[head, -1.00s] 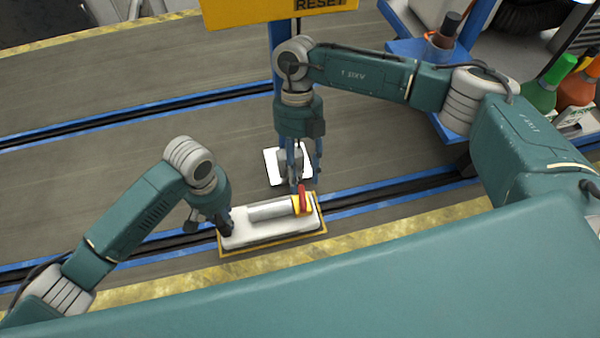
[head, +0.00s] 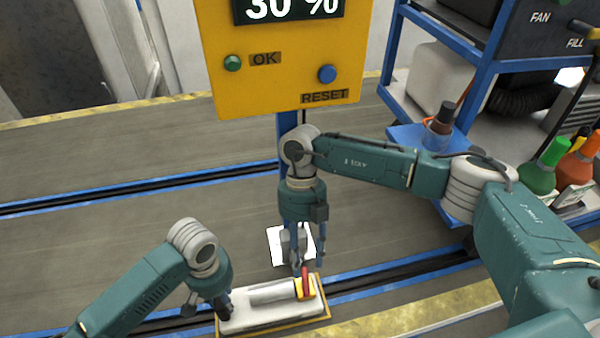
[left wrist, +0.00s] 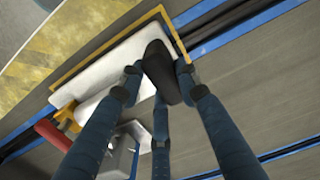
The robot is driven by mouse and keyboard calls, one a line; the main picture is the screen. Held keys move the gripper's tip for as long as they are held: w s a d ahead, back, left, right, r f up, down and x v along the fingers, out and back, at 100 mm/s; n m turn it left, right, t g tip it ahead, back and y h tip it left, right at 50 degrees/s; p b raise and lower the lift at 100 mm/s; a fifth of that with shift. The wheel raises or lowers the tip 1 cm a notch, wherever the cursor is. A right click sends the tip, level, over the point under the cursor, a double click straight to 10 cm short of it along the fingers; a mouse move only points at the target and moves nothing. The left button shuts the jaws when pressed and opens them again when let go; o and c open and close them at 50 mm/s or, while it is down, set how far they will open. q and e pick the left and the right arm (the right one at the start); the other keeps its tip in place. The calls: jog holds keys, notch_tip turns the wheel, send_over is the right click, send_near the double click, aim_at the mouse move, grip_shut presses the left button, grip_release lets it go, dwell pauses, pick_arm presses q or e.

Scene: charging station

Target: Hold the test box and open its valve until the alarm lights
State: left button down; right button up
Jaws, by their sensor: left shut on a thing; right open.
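The test box is a white block (head: 240,321) with a grey cylinder on top, lying on a yellow-edged base in the head view. It also shows in the left wrist view (left wrist: 108,62). Its valve has a yellow body and a red handle (head: 306,281), also in the left wrist view (left wrist: 52,134). My left gripper (head: 223,306) is shut on a black part (left wrist: 164,75) at the box's left end. My right gripper (head: 308,264) is open, pointing down, its fingertips close to the red handle; contact cannot be told.
A yellow panel (head: 285,75) on a blue post reads 30 %, with a green OK lamp (head: 232,62) and a blue RESET button (head: 326,74). No separate alarm light can be made out. A blue cart (head: 410,136) with bottles stands at right. The grey floor at left is clear.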

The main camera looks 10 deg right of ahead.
aim_at(308, 279)
jog(key=f+m+t, duration=0.1)
jog(key=f+m, duration=0.2)
jog(key=m, duration=0.9)
jog(key=f+m+t, duration=0.2)
jog(key=f+m, duration=0.1)
jog(key=m, duration=0.9)
jog(key=d+f+m+t, duration=0.1)
jog(key=f+m, duration=0.2)
jog(key=m, duration=0.8)
jog(key=shift+s+f+m+h, duration=0.4)
grip_shut()
